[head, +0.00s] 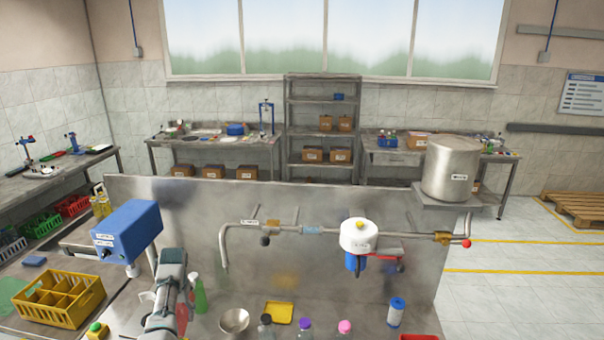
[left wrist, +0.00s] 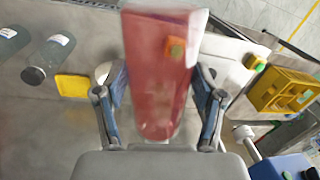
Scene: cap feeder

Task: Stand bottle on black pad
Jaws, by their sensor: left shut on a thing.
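My left gripper (head: 176,305) is low over the bench at the left of the head view. In the left wrist view, its two fingers (left wrist: 160,105) stand on either side of a red see-through bottle (left wrist: 158,75) and are shut on it. Only a small red part of the bottle (head: 182,315) shows in the head view, mostly hidden by my gripper. I cannot tell whether its base touches the bench. I cannot make out the black pad with certainty in either view. My right gripper is not in view.
A blue box-shaped device (head: 127,232) stands left of my arm, near a yellow crate (head: 60,317). Right of my gripper are a green bottle (head: 200,298), a metal bowl (head: 234,320), a yellow tray (head: 279,312) and several capped bottles. A metal panel with pipes (head: 190,215) rises behind.

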